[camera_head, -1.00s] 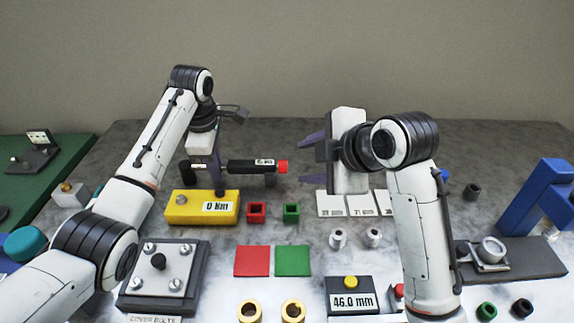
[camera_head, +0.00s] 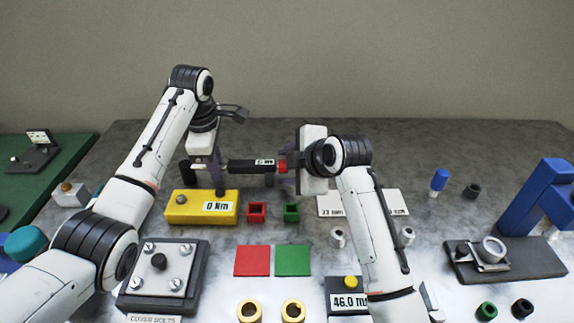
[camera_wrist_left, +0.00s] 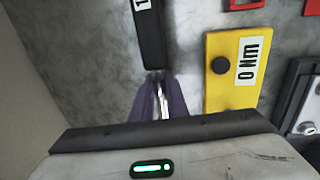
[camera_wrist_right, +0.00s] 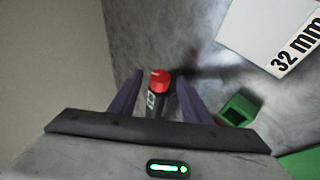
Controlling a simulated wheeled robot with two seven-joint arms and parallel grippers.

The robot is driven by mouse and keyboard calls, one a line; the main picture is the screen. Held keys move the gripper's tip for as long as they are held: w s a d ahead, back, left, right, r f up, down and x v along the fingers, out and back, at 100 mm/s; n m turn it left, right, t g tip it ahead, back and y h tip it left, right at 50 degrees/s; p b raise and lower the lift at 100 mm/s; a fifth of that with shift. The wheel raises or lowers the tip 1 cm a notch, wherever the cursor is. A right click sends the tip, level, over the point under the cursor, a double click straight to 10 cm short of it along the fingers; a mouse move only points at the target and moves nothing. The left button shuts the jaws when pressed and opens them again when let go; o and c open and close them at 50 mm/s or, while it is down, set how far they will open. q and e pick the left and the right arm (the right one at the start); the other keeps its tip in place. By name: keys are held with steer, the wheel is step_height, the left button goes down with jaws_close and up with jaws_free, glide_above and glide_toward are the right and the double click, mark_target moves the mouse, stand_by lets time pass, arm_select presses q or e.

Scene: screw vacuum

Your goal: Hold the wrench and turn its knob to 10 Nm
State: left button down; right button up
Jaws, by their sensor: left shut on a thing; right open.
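The wrench (camera_head: 250,166) is a black bar with a white label and a red knob (camera_head: 283,166) at its right end. My left gripper (camera_head: 216,168) is shut on the wrench's left part; in the left wrist view its fingers (camera_wrist_left: 160,100) close around the thin shaft below the black handle (camera_wrist_left: 150,35). My right gripper (camera_head: 284,168) is open at the knob end. In the right wrist view the red knob (camera_wrist_right: 160,80) lies between the two spread purple fingers, with gaps visible on both sides. The label's full reading is too small to tell.
A yellow tester (camera_head: 190,207) reading 0 Nm sits below the wrench. Red (camera_head: 256,212) and green (camera_head: 291,213) square sockets stand to its right. A grey bolt plate (camera_head: 165,278) is at front left.

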steer(key=c, duration=1.1)
steer(key=shift+o, duration=0.2)
steer(key=shift+r, duration=0.1)
steer(key=shift+w+r+g, duration=0.1)
steer(key=shift+w+g, duration=0.15)
steer(key=shift+g, duration=0.55)
arm_select(q)
steer(key=shift+r, duration=0.1)
arm_select(e)
steer(key=shift+w+r+m+g+h, duration=0.1)
steer(key=shift+w+m+g+h, duration=0.15)
steer(key=shift+g, duration=0.7)
steer(key=shift+w+m+g+h, duration=0.15)
steer(key=shift+m+g, duration=0.2)
steer(key=shift+g, duration=0.6)
steer(key=shift+s, duration=0.15)
